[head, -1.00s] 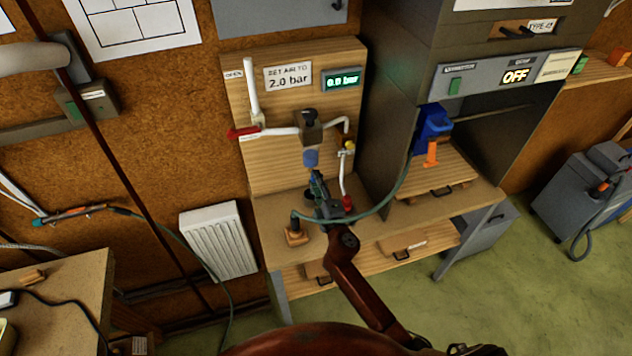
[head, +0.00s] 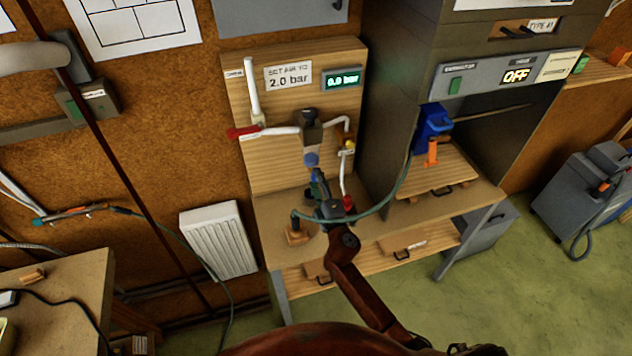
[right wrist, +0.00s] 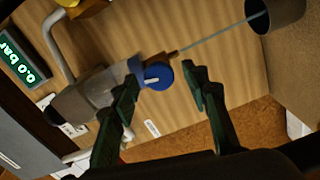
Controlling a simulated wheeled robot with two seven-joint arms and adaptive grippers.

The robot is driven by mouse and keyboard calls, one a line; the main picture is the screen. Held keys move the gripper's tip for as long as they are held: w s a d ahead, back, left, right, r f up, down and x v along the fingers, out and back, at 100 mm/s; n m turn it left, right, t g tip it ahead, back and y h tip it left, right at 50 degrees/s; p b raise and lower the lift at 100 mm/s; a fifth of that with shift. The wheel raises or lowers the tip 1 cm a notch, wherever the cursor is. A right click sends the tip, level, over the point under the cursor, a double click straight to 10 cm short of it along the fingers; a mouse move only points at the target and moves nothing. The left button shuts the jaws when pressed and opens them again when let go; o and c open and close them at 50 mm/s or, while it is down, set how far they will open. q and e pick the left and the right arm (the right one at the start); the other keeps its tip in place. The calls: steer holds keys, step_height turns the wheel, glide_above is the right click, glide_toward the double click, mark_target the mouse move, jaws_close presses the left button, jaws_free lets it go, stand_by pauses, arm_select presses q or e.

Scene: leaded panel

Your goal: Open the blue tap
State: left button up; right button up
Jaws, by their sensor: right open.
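The blue tap (head: 311,159) is a round blue knob under the dark valve body on the wooden panel. In the right wrist view the blue tap (right wrist: 158,76) shows its round face with a white mark. My right gripper (head: 315,174) is just below it in the head view. In the right wrist view my right gripper (right wrist: 161,79) is open, with one green finger on each side of the knob. The left finger overlaps the knob's housing in the picture; I cannot tell whether it touches. My left gripper is out of view.
A display (head: 341,79) reads 0.0 bar beside a sign (head: 288,76) saying 2.0 bar. A red lever (head: 244,132) and white pipes (head: 343,178) are close by. A green hose (head: 385,200) hangs across near my gripper. A dark cabinet (head: 385,110) stands to the right.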

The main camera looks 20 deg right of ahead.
steer(key=s, duration=1.2)
steer(key=shift+d, duration=0.2)
